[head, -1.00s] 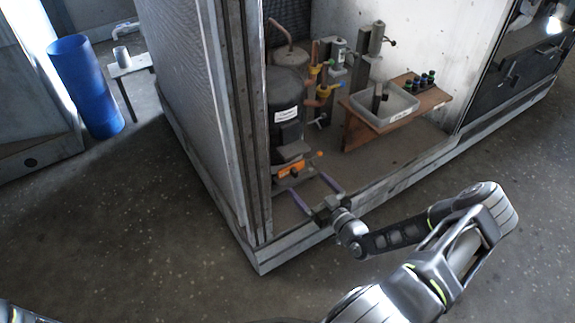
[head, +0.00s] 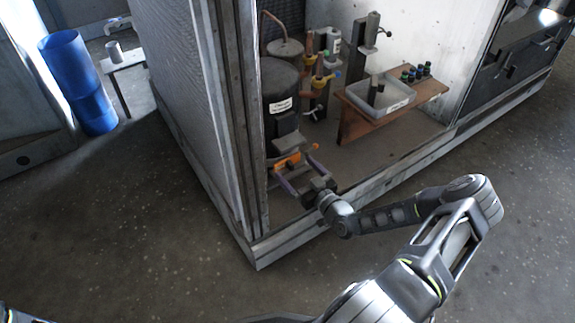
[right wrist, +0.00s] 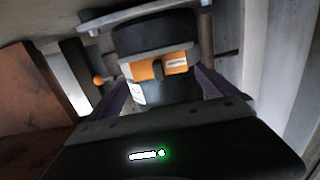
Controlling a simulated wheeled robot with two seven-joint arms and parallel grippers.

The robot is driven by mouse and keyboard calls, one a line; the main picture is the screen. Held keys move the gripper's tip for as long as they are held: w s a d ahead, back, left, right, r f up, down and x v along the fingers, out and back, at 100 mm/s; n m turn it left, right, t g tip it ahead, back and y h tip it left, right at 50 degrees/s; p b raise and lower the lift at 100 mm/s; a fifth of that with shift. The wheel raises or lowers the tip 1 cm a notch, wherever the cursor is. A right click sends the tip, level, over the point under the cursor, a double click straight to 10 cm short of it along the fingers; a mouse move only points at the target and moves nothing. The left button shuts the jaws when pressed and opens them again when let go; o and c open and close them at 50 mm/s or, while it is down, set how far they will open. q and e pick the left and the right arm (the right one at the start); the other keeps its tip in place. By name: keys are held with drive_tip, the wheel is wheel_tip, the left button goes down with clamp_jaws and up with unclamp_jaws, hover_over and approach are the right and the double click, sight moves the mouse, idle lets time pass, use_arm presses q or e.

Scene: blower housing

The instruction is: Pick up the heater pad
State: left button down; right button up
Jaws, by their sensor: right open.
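The heater pad looks like the orange band (head: 288,163) at the foot of a black cylindrical unit inside the housing. In the right wrist view it is the orange strip (right wrist: 160,66) with a pale label, across the front of the dark body. My right gripper (head: 294,164) is open, its two purple fingers on either side of the orange band. In the right wrist view the open right gripper (right wrist: 160,88) has one finger to each side of the strip. I cannot tell whether the fingers touch it. My left gripper is out of view.
The black unit (head: 281,95) stands close behind the orange band. A wooden shelf (head: 429,92) with a grey tray (head: 399,103) is to the right. The housing's corner post (head: 247,130) is just left of my gripper. A blue cylinder (head: 76,78) stands far left.

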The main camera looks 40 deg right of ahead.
sight(289, 165)
drive_tip(key=shift+w+f+b, duration=0.2)
drive_tip(key=shift+w+b, duration=0.15)
drive_tip(key=shift+w, duration=1.1)
drive_tip(key=c, duration=1)
